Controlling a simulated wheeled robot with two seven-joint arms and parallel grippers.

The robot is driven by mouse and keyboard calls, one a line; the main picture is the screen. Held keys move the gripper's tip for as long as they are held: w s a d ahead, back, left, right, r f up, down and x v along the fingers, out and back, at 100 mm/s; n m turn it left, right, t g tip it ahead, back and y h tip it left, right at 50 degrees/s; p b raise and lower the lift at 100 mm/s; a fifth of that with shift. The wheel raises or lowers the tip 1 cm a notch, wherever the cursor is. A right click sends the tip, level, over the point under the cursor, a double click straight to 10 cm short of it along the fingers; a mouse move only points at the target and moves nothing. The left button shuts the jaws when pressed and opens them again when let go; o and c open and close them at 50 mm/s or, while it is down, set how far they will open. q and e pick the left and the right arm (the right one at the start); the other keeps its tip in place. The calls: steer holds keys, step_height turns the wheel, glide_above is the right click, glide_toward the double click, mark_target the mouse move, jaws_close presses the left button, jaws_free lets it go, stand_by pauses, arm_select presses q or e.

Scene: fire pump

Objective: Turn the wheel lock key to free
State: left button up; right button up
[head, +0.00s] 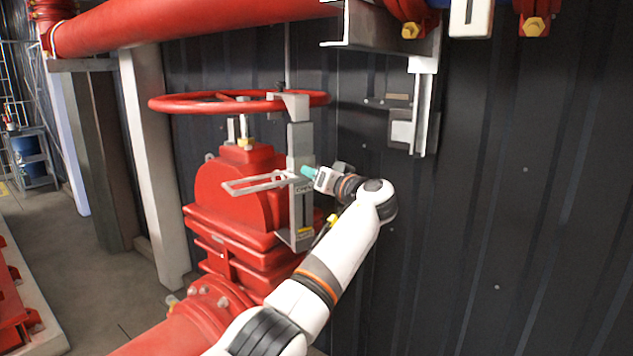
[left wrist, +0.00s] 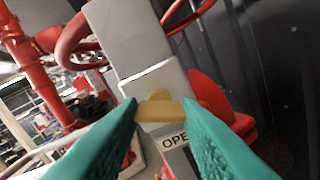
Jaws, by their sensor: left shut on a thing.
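The wheel lock is a grey upright post (head: 301,140) with a clamp at its top over the rim of a red handwheel (head: 190,104). In the left wrist view the grey lock body (left wrist: 135,45) fills the middle. A small brass key (left wrist: 158,106) sits on its face, above a label (left wrist: 174,139) reading "OPE", the rest hidden. My left gripper (head: 306,171) reaches the post from the right. Its teal fingertips (left wrist: 163,106) are shut on the key, one on each side. The key is hidden in the head view. My right gripper is not in view.
A light grey loop-shaped bar (head: 250,187) sticks out left from the post. The red valve body (head: 235,195) stands below the wheel. A dark ribbed wall (head: 520,200) is close behind on the right, with a metal bracket (head: 423,105). Red pipe (head: 180,25) runs overhead.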

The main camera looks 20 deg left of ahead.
arm_select(q)
steer(key=shift+r+m+p, duration=0.1)
steer(key=shift+m+p, duration=0.6)
steer(key=shift+m, duration=5.7)
steer(key=o, duration=0.7)
steer(key=shift+d, duration=0.15)
